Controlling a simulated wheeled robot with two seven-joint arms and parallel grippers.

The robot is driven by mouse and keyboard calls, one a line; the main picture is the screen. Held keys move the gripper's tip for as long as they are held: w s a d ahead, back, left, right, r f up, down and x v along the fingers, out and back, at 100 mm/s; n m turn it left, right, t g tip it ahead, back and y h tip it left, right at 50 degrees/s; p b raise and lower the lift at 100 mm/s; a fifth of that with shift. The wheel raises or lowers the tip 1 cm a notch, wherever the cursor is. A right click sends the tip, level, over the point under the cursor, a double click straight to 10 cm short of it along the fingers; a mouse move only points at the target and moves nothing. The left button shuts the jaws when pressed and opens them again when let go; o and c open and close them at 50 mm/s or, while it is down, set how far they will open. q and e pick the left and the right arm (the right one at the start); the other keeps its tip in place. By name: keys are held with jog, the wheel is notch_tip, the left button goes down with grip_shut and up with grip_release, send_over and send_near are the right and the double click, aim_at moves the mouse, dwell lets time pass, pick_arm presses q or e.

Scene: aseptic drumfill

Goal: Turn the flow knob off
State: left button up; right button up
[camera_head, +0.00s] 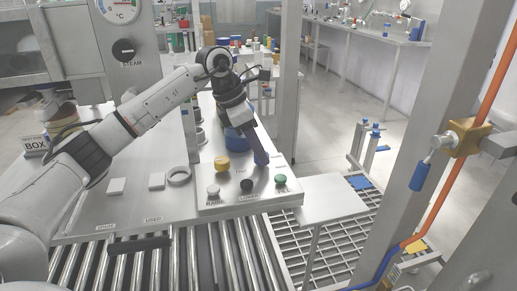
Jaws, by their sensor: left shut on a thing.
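My left arm reaches in from the left. My left gripper (261,158) points down at the back right of the sloped control panel (232,200). It is shut on what appears to be the flow knob, which the fingers hide; I cannot read which way it is turned. A yellow mushroom-shaped knob (222,163) stands left of the gripper. In front are a white button (213,191) marked RAISE, a black button (247,185) and a green button (281,180) marked FILL. My right gripper is not in view.
A roller conveyor (165,262) runs along the front. A steel post (286,90) rises behind the panel. A STEAM knob (123,50) sits below a gauge (120,8). A blue-handled valve (421,176) hangs on the right frame. A plate (325,198) lies right of the panel.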

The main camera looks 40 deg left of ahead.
pick_arm(q)
jog(key=shift+r, duration=0.1)
jog(key=shift+n+y+p, duration=0.3)
jog(key=shift+n+p, duration=0.15)
jog(key=shift+n, duration=0.35)
jog(key=shift+s+d+n+t+y+p, duration=0.1)
jog(key=shift+n+t+y+p, duration=0.2)
jog(key=shift+n, duration=0.5)
jog(key=n+y, duration=0.1)
jog(key=n, duration=0.2)
jog(key=shift+d+p, duration=0.15)
jog(key=shift+p, duration=0.2)
jog(key=shift+n+y, duration=0.5)
jog(key=shift+n, duration=1)
jog(key=o, duration=1.1)
jog(key=shift+c, duration=0.2)
